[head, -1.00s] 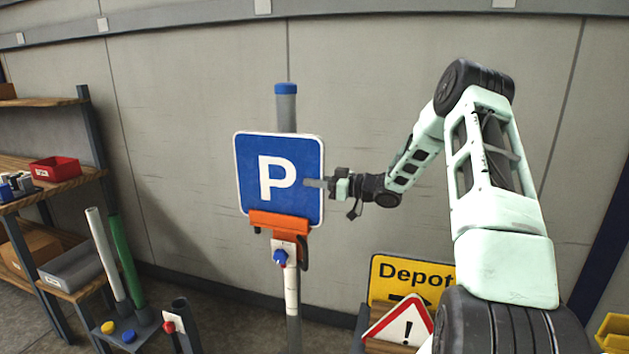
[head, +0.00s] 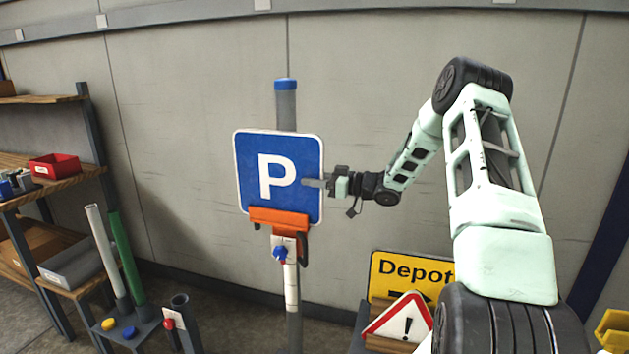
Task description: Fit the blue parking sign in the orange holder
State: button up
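The blue parking sign (head: 262,160), with a white P and white border, stands nearly upright in front of the grey post (head: 286,105). Its lower edge meets the orange holder (head: 279,218) on the post; the holder's front covers that edge, so how deep the sign sits is hidden. My gripper (head: 312,183) is at the sign's right side, with a finger across its front face near the P. The other finger is hidden, so I cannot tell whether the gripper is clamped on the sign or open around it.
A blue knob (head: 280,253) is below the holder. A yellow Depot sign (head: 388,272) and a warning triangle (head: 388,326) stand low at the right. Shelves with a red bin (head: 55,166) are at the left. A white pole (head: 104,245) and a green pole (head: 126,255) stand beside them. The wall is behind.

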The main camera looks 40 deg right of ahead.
jog(key=shift+f, duration=0.15)
jog(key=shift+s, duration=0.15)
jog(key=shift+s+d, duration=0.25)
jog(key=b+v, duration=0.4)
jog(key=v, duration=1.2)
jog(key=shift+s+b, duration=0.2)
jog(key=shift+b, duration=0.1)
jog(key=shift+s+d, duration=0.1)
jog(key=shift+d, duration=0.05)
